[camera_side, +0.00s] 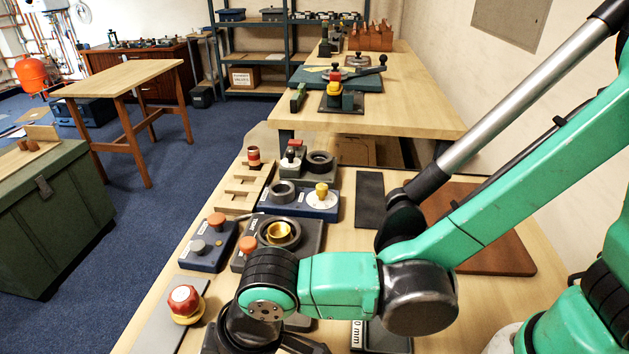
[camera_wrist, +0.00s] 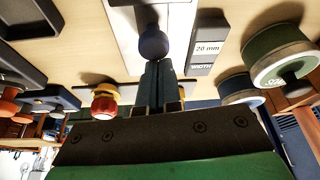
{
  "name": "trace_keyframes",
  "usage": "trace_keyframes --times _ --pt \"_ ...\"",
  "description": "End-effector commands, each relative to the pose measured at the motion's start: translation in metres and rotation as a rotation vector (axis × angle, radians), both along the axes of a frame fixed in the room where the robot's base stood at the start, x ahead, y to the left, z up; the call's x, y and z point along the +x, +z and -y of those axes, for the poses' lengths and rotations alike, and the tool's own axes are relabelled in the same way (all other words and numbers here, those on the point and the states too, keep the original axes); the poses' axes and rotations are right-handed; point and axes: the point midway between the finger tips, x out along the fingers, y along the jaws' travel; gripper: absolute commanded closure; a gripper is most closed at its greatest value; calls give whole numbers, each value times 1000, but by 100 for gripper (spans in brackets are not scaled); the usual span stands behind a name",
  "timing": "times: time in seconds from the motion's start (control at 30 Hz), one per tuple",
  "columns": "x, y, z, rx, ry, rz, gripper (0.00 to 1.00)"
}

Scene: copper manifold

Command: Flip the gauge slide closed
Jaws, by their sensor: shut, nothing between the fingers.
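In the wrist view, a dark round knob (camera_wrist: 153,42) stands in front of a pale metal strip (camera_wrist: 180,22), beside a dark block labelled "20 mm" and "WIDTH" (camera_wrist: 207,45). This looks like the gauge and its slide. My gripper (camera_wrist: 158,68) is shut and empty, its fingertips right at the knob; I cannot tell whether they touch. In the side view, only part of the gauge label, "0 mm" (camera_side: 357,335), shows at the bottom edge. My wrist hides the rest of the gauge, and my fingertips cannot be made out there.
A red-and-yellow button (camera_side: 185,303) on a grey plate stands left of my wrist; it also shows in the wrist view (camera_wrist: 105,103). A green-and-cream round part (camera_wrist: 277,58) is at right in the wrist view. Blue fixtures (camera_side: 208,245) and a ring (camera_side: 279,234) crowd the bench behind.

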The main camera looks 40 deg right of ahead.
Motion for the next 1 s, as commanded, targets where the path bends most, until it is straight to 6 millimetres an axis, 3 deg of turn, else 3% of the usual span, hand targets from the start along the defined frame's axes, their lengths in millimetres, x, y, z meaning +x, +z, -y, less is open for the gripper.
trace_keyframes --times 0.23,0.43,1.0 --pt "6 2 -8 0 0 0 100" --pt "23 7 -33 0 0 0 100" --pt "6 87 -8 0 0 0 100"
